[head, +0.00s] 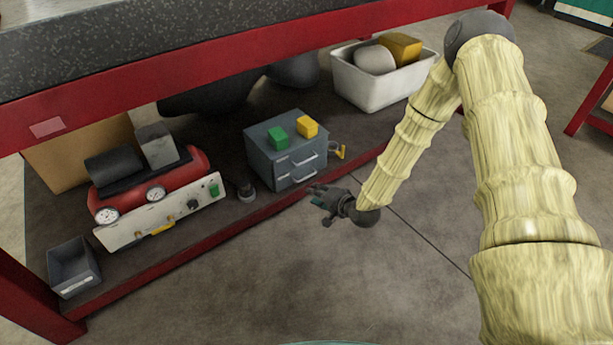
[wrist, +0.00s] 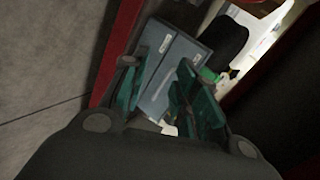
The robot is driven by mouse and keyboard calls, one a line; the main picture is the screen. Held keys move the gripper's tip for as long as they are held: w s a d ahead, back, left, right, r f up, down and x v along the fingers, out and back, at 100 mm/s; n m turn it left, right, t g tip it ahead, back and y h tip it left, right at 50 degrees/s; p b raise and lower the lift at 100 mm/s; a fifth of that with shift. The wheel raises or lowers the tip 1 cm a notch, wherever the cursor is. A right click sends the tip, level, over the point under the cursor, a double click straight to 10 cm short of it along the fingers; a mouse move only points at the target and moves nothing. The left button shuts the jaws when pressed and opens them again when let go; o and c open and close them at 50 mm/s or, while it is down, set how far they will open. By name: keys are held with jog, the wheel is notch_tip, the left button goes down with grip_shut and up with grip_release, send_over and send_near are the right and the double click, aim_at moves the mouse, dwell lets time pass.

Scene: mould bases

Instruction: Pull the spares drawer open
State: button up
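A small grey-blue cabinet (head: 261,152) with two drawers stands on the low shelf under the bench. Its upper drawer handle (head: 303,159) and lower drawer handle (head: 306,174) are pale bars on the front. Both drawers look shut; I cannot read which is the spares drawer. My gripper (head: 318,199) is in front of the cabinet, low and a little right, apart from the handles. In the wrist view my gripper (wrist: 158,88) has its teal-padded fingers spread with nothing held, and the cabinet (wrist: 172,68) shows tilted beyond them.
A green block (head: 278,138) and a yellow block (head: 307,126) sit on the cabinet. A red compressor (head: 165,178) and an open grey bin (head: 73,267) stand left. A white tub (head: 372,88) is behind right. The red shelf edge runs below; the floor in front is clear.

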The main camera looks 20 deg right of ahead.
aim_at(305, 162)
jog(key=shift+w+d+f+m+t+y+b, duration=0.2)
jog(key=shift+w+f+m+t+b, duration=0.3)
jog(key=shift+w+b, duration=2.1)
jog(key=shift+w+d+f+m+t+y+b, duration=0.1)
jog(key=shift+w+d+f+m+t+b, duration=0.35)
jog(key=shift+w+b, duration=2.1)
jog(key=shift+w+d+f+m+t+y+b, duration=0.15)
jog(key=shift+w+f+m+t+b, duration=0.65)
jog(key=shift+w, duration=3.25)
jog(key=shift+r+n, duration=0.25)
jog(key=shift+n, duration=0.2)
jog(key=shift+b, duration=0.3)
grip_shut()
